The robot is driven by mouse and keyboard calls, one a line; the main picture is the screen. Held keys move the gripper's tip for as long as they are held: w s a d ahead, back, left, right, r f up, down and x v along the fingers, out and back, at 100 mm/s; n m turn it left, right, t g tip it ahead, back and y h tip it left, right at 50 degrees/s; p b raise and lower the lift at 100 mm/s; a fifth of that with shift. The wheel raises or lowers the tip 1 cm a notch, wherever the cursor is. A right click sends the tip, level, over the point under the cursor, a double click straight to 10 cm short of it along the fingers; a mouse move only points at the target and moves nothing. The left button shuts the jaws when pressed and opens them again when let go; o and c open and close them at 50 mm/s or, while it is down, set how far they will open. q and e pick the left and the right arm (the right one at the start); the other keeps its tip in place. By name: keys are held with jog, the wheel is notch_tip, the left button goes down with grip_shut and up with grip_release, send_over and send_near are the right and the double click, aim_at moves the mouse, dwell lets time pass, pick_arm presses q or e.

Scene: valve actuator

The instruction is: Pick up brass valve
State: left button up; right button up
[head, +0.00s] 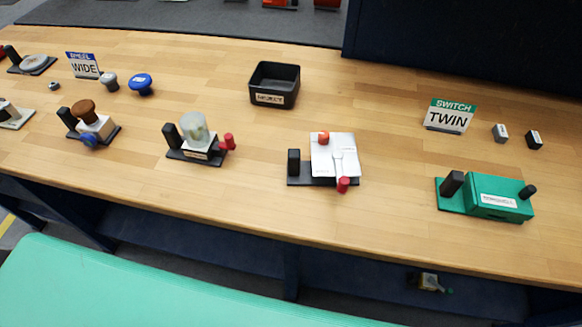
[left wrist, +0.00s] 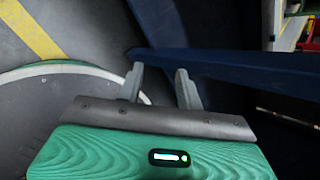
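Nothing in view is plainly labelled as the brass valve. A small device with a tan or brass-coloured part and a green tip (head: 429,282) lies low under the bench on the dark lower shelf; it is too small to identify surely. On the bench, a unit with a brown knob (head: 85,108) and a blue knob stands at the left. My left gripper (left wrist: 161,82) shows in the left wrist view, its two fingers apart and nothing between them. It is beside a dark blue beam, away from the bench-top objects. My right gripper is in neither view.
The wooden bench (head: 390,210) carries a black bin (head: 275,85), a clear-domed unit (head: 195,130), a white plate unit (head: 334,155), a green box (head: 499,197), and WIDE (head: 84,66) and TWIN (head: 449,117) signs. A dark panel (head: 470,45) stands behind. Bare wood separates the units.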

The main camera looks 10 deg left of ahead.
pick_arm(q)
jog(key=w+d+r+m+t, duration=0.25)
jog(key=r+m, duration=0.55)
jog(key=r, duration=0.6)
jog(key=w+d+r+m+t, duration=0.1)
jog(key=r+m+t, duration=0.3)
jog(key=r+m, duration=0.7)
jog(key=w+d+r+m+t, duration=0.1)
jog(key=w+r+m+t, duration=0.3)
jog(key=r, duration=1.3)
jog(key=n+y, duration=0.4)
jog(key=n, duration=0.9)
send_near(294, 163)
jog(key=shift+s+a+r+g, duration=0.45)
jog(key=shift+s+a+r, duration=0.1)
jog(key=shift+r, duration=0.05)
jog(key=shift+w+d+n, duration=0.45)
jog(key=shift+n, duration=0.25)
jog(key=shift+w+r, duration=0.1)
jog(key=shift+w, duration=0.25)
jog(key=x, duration=0.6)
jog(key=shift+w, duration=0.35)
jog(key=x, duration=0.4)
jog(key=shift+w+f, duration=0.3)
jog(key=shift+f, duration=0.05)
jog(key=shift+r, duration=0.1)
grip_shut()
